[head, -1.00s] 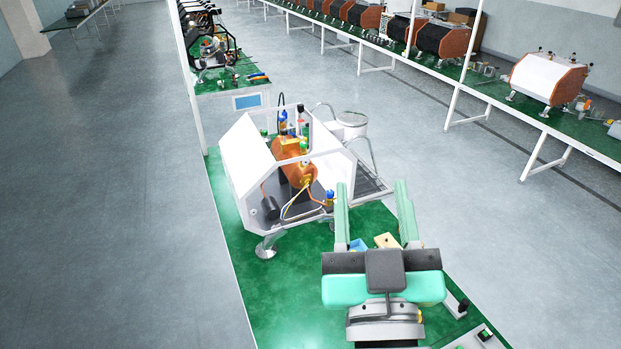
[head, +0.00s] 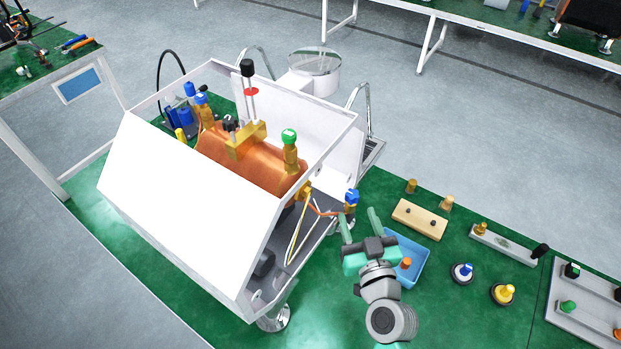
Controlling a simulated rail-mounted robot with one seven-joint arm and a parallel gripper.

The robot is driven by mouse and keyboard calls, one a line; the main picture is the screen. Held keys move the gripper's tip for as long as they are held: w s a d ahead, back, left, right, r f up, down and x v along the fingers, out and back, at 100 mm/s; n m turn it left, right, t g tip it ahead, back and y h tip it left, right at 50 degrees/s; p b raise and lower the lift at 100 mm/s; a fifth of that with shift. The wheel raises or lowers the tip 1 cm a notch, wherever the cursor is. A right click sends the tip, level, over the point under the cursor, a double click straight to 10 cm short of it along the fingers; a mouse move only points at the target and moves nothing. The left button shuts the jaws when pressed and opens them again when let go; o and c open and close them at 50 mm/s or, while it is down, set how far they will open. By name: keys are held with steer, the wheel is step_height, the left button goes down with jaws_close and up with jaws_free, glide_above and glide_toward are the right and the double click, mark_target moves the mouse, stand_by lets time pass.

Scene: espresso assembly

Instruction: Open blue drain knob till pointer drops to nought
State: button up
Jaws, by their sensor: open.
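The espresso machine (head: 190,210) stands open-topped on the green bench, its copper boiler (head: 255,160) showing inside. A blue knob (head: 351,196) on a brass fitting sticks out at the machine's right corner, at the end of a copper pipe; it looks like the drain knob. Other blue caps (head: 200,98) sit on valves at the boiler's far left end. My gripper (head: 359,219) is open and empty, its two green fingers pointing toward the drain knob from just below it in the picture, seemingly apart from it. I cannot make out a gauge face or pointer.
A blue tray (head: 420,262) with an orange part lies right beside my gripper. A wooden block (head: 419,219), a grey bar (head: 503,244) and blue and yellow knobbed parts (head: 503,293) lie further right. A green-capped valve (head: 290,150) rises from the boiler.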

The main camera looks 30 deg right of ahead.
mark_target(355, 201)
steer(key=shift+s+d, duration=0.15)
steer(key=shift+d, duration=0.15)
steer(key=x, duration=0.7)
steer(key=shift+d, duration=0.1)
steer(key=shift+c, duration=0.2)
steer(key=c, duration=0.9)
steer(key=shift+f+b, duration=0.1)
steer(key=shift+b, duration=0.3)
